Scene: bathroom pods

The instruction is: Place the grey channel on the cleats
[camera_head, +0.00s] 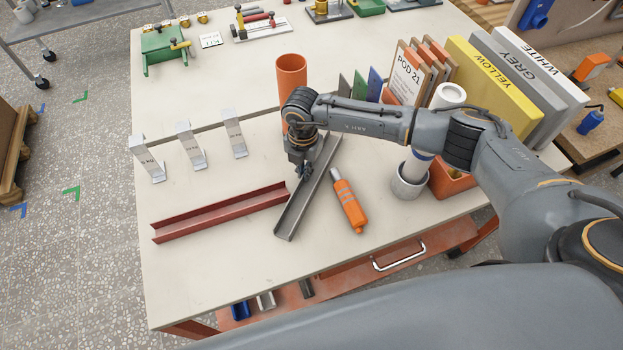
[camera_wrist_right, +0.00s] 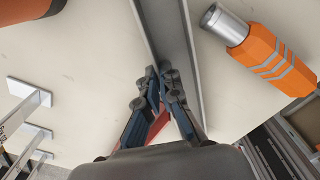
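The grey channel (camera_head: 307,192) lies diagonally on the table, its near end toward the table's front; it also shows in the wrist view (camera_wrist_right: 178,35). My right gripper (camera_head: 301,170) is over its middle-left side. In the wrist view its fingertips (camera_wrist_right: 162,84) are close together, one on each side of the channel's left wall, and look shut on it. Three silvery angled cleats with labels stand in a row at the left: the left one (camera_head: 147,160), the middle one (camera_head: 190,146) and the right one (camera_head: 235,134). They carry nothing. My left gripper is out of view.
A red channel (camera_head: 220,212) lies between the cleats and the table front. An orange marker-like tool (camera_head: 349,205) lies right of the grey channel. The front left table is clear.

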